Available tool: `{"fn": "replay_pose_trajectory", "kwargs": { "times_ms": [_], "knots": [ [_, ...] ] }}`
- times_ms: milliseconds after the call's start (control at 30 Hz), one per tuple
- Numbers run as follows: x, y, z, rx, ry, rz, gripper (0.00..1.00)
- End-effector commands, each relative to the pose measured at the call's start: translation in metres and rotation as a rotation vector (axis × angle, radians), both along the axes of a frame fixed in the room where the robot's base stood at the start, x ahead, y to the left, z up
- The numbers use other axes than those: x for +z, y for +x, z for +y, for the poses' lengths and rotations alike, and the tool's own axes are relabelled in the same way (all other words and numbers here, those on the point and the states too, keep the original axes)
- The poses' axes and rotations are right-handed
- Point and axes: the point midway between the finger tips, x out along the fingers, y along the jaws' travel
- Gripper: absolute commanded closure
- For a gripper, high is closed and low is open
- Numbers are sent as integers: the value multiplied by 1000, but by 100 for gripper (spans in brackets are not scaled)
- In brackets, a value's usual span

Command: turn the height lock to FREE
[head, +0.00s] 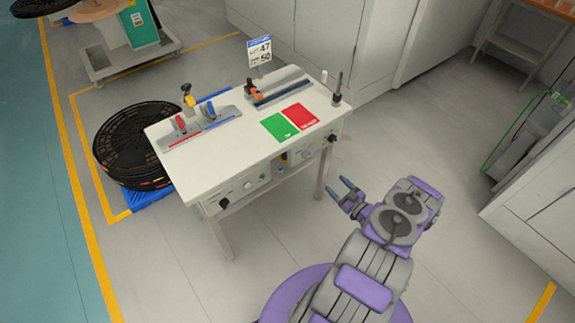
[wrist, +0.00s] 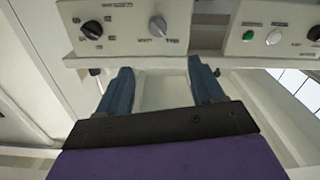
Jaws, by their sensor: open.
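The white workstation table (head: 215,165) has two control panels on its front. My gripper (head: 337,188) is open and empty, in front of the table's right end. In the wrist view my gripper (wrist: 160,66) has its two blue fingers apart, below a panel (wrist: 125,8) with a black knob (wrist: 92,30) and a grey pointer knob (wrist: 158,27). The grey knob lies beyond the gap between the fingers, and neither finger visibly touches it. The labels are too small to read, so I cannot tell which knob is the height lock or its setting.
The other panel carries a green button (wrist: 248,36), a white button (wrist: 274,38) and a black knob (wrist: 314,34). Green (head: 279,127) and red (head: 300,116) cards lie on the table. A black reel (head: 122,145) stands left. The floor in front is clear.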

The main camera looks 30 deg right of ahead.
Motion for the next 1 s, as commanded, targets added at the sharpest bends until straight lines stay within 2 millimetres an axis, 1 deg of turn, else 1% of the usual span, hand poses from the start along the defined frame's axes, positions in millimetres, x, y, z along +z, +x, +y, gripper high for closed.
{"fn": "replay_pose_trajectory", "kwargs": {
  "times_ms": [67, 133, 267, 600, 800, 900, 1000],
  "knots": [
    [0, 0, -4, -7, 6, 1, 33],
    [-1, 5, -4, -6, 8, 1, 33],
    [-1, 23, -1, -4, 7, -1, 33],
    [-1, 90, 9, -1, 3, 2, 33],
    [-1, 129, 8, -3, 1, -2, 33],
    [0, 145, 9, -3, 4, -3, 33],
    [-1, 157, 9, -5, 5, 1, 33]
  ]
}}
